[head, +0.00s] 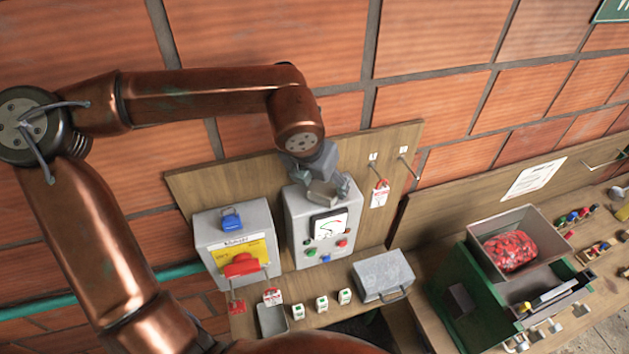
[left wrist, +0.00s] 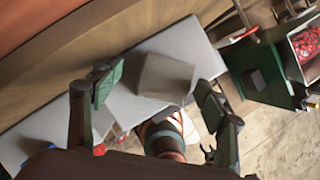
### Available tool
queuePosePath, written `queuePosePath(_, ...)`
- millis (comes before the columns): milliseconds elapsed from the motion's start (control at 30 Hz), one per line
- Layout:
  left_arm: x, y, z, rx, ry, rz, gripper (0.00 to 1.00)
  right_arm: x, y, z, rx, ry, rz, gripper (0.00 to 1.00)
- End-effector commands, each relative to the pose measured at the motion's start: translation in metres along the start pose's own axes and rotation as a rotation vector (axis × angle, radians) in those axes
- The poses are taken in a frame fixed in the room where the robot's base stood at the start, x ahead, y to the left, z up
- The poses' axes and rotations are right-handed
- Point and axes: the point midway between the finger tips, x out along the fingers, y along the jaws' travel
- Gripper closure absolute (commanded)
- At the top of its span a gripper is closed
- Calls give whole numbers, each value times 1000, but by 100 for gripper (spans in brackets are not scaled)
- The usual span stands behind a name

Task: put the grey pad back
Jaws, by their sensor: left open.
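The grey pad (left wrist: 165,77) is a small grey block. In the left wrist view it lies on or just above the flat grey top of a control box; contact is hard to tell. In the head view the pad (head: 322,196) shows at the top of the control box with the gauge (head: 300,222). My left gripper (head: 318,184) is over that top, its fingers apart on either side of the pad. In the left wrist view the left gripper (left wrist: 152,92) is open, with a gap at each finger. My right gripper is not in view.
A second grey box (head: 205,226) with a yellow label and red handle stands left. A red padlock tag (head: 379,192) hangs on a hook at right. A grey metal box (head: 384,275), small white-green blocks and a green machine (head: 474,303) with a red-filled hopper stand below and right.

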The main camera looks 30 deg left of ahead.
Motion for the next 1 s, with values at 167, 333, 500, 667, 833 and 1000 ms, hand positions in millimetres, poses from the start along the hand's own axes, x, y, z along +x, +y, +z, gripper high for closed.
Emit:
queuePosePath(167,0,-2,0,2,0,0,33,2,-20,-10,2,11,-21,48)
queuePosePath(333,-7,-1,2,0,-3,0,33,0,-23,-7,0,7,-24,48)
queuePosePath(500,-33,-1,1,0,-7,-1,33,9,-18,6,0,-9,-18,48)
queuePosePath(667,-67,-2,1,1,-8,-1,33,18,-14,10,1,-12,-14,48)
queuePosePath(833,-98,-2,1,1,-4,1,33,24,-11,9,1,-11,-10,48)
queuePosePath(1000,-116,-1,1,1,-1,0,33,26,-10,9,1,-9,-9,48)
